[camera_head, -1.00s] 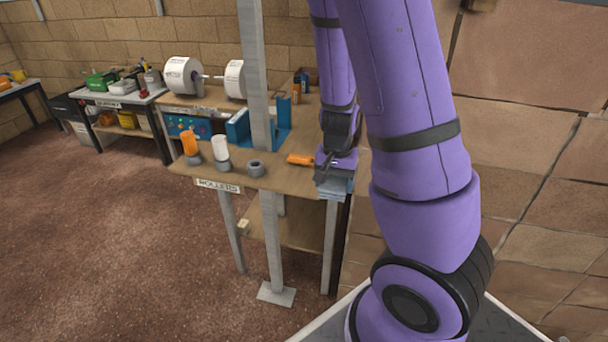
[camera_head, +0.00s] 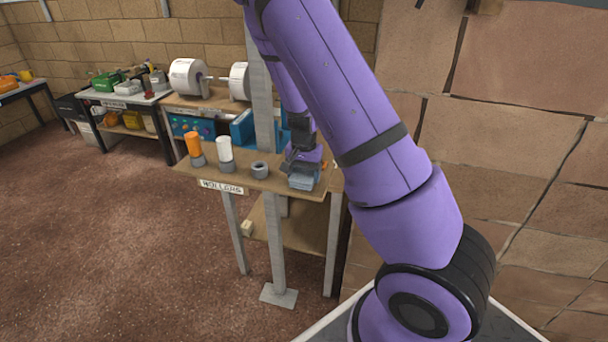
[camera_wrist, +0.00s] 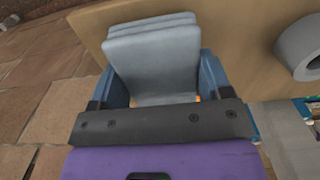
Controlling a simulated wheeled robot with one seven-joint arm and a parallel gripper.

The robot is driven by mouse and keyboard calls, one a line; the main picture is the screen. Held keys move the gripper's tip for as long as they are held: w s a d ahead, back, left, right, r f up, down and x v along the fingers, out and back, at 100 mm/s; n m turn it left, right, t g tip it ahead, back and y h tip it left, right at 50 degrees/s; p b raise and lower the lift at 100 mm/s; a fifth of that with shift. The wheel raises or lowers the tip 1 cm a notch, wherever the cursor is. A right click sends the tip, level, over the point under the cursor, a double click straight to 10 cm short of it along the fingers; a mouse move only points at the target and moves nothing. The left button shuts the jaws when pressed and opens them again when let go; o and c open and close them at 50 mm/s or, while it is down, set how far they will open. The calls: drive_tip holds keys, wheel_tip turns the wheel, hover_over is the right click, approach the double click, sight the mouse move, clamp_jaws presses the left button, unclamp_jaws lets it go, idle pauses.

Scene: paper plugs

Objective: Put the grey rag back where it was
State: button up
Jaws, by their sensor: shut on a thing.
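The grey rag (camera_head: 302,183) is a folded, blue-grey stack of cloth at the right front of the workbench. My gripper (camera_head: 303,168) is shut on it from above. In the wrist view the rag (camera_wrist: 152,62) sits between the two blue fingers of my gripper (camera_wrist: 156,85), with the tan bench top behind it. I cannot tell whether the rag touches the bench or hangs just above it.
On the workbench (camera_head: 235,181) a grey ring (camera_head: 260,169) stands left of the rag, then a white-topped roller (camera_head: 225,150) and an orange-topped roller (camera_head: 194,146). A metal post (camera_head: 265,110) rises nearby. A bit of orange shows under my gripper in the wrist view.

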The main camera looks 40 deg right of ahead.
sight(304, 172)
drive_tip(key=shift+f, duration=0.2)
drive_tip(key=o, duration=0.8)
drive_tip(key=shift+f, duration=0.1)
wheel_tip(304, 172, up, 12)
drive_tip(key=f, duration=0.1)
drive_tip(key=s+a+r+n+t+y, duration=0.1)
drive_tip(key=s+a+r+n, duration=0.25)
drive_tip(key=s+r, duration=0.35)
drive_tip(key=s+a+r+n+t+y, duration=0.1)
drive_tip(key=s+a+r+n, duration=0.1)
drive_tip(key=s+a+r, duration=0.5)
drive_tip(key=s+r+n+t, duration=0.1)
drive_tip(key=s+r, duration=0.2)
drive_tip(key=s, duration=0.1)
drive_tip(key=s+a+r+n+t+h, duration=0.1)
drive_tip(key=s+r+n, duration=0.1)
drive_tip(key=s+r, duration=0.1)
drive_tip(key=s+a+r+n+t+h, duration=0.1)
drive_tip(key=s+r+n, duration=0.1)
drive_tip(key=s, duration=0.3)
drive_tip(key=shift+s+a+r, duration=0.15)
drive_tip(key=shift+s+r, duration=0.05)
drive_tip(key=shift+r, duration=0.25)
